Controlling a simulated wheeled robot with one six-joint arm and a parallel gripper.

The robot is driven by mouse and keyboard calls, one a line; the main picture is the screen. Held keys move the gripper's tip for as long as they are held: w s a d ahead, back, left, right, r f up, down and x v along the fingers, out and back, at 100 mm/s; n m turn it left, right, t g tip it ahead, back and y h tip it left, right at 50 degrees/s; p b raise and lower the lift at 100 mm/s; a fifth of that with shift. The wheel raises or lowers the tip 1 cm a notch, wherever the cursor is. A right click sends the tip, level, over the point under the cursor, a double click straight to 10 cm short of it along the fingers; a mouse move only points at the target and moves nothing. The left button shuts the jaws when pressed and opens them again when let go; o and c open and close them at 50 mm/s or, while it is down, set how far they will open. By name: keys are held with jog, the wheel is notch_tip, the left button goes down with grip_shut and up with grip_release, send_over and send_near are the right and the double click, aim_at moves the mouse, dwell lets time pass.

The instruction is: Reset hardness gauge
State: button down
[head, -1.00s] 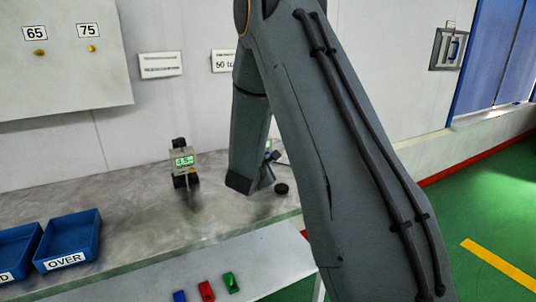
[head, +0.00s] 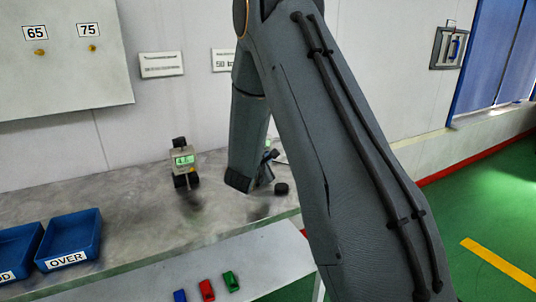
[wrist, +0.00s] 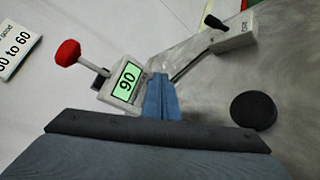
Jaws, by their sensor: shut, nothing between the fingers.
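The hardness gauge (wrist: 124,84) shows in the wrist view as a pale box with a lit green display that looks like 90. A red knob (wrist: 66,53) sticks out at its upper left end. My gripper (wrist: 160,85) is shut and empty, its blue-grey fingers right beside the display end of the gauge. Whether they touch it I cannot tell. In the head view my arm hides most of the gauge and the fingers; a dark part of a device (head: 270,156) shows beside the arm.
A grey box with a black lever (wrist: 233,38) and a black disc (wrist: 254,110) are on the bench right of the fingers. Another device with a green display (head: 184,160) stands left of my arm. Blue trays (head: 68,240) and small coloured blocks (head: 207,290) are in front.

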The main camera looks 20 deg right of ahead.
jog(key=shift+w, duration=0.15)
dwell(0.4)
jog(key=shift+s+p, duration=0.6)
jog(key=shift+s, duration=0.25)
jog(key=shift+s, duration=0.1)
jog(key=shift+s+d+p, duration=0.1)
jog(key=shift+s+p, duration=1.2)
jog(key=shift+s, duration=1.1)
